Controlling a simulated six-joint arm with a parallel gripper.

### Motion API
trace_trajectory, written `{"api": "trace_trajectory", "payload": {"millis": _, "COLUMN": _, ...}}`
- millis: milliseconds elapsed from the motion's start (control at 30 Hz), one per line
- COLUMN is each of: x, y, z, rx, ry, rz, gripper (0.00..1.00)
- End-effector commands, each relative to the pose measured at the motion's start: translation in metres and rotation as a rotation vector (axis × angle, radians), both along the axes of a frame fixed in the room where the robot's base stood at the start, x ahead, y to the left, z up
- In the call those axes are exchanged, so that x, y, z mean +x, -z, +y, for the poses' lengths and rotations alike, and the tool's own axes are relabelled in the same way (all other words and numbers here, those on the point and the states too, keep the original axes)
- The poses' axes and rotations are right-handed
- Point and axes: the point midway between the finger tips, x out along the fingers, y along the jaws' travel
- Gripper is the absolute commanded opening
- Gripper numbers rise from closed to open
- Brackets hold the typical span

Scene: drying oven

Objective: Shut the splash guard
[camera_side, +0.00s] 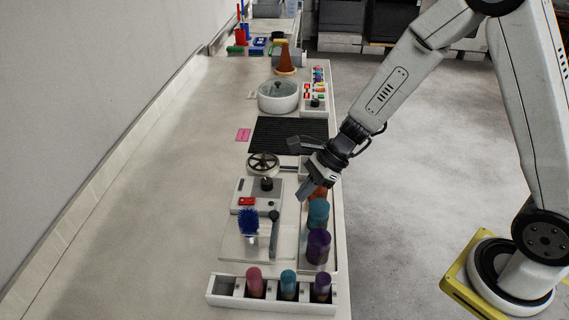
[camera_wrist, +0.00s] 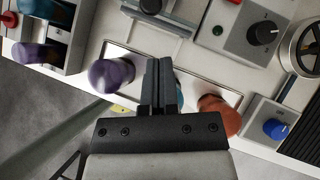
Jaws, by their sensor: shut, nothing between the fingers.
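What seems to be the splash guard is a pale, partly see-through panel (camera_side: 232,246) with a dark upright bar (camera_side: 274,235) at its right side, in the middle of the bench in the side view. In the wrist view a grey bar (camera_wrist: 172,24) with a dark knob shows at the top edge; the rest is cut off. I cannot tell how far the guard is open. My gripper (camera_side: 304,190) is shut and empty, above the bench's right side and beyond the bar. In the wrist view its fingers (camera_wrist: 160,68) are together, over a tray of coloured cylinders, apart from the bar.
The tray holds purple (camera_side: 318,246), teal (camera_side: 318,214) and orange (camera_wrist: 218,115) cylinders under my gripper. A white rack (camera_side: 222,288) is in front. The bench's left side is clear.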

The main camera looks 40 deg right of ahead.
Motion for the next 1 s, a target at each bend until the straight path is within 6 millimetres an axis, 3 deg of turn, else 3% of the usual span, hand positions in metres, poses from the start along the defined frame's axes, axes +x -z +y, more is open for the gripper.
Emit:
{"api": "trace_trajectory", "payload": {"millis": 533, "x": -0.014, "y": -0.057, "z": -0.044, "rx": -0.001, "ry": 0.003, "rz": -0.001, "gripper": 0.0}}
{"api": "trace_trajectory", "payload": {"millis": 1000, "x": -0.018, "y": -0.068, "z": -0.052, "rx": -0.007, "ry": -0.006, "rz": -0.002, "gripper": 0.0}}
